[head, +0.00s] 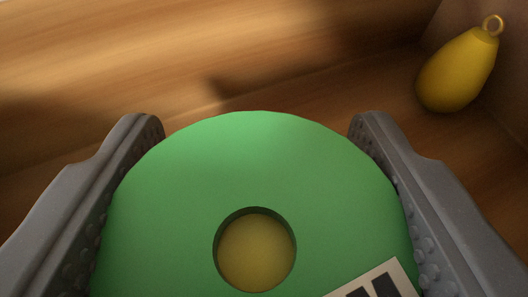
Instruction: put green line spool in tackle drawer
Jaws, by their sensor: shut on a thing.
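The green line spool (175,210) is a round green disc with a round hole in its middle. A pale label with dark bars shows at its lower right edge. My gripper (255,135) is shut on the spool, with one grey finger on each side of it. The spool's lower part is cut off by the frame. Below it is a wooden surface (120,60) with walls, which looks like the inside of a drawer. I cannot tell how far the spool is from the wood.
A yellow teardrop-shaped weight (460,70) with a metal ring lies in the upper right corner, against the side wall. Something yellowish shows through the spool's hole. Bare wood lies ahead and to the left of the spool.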

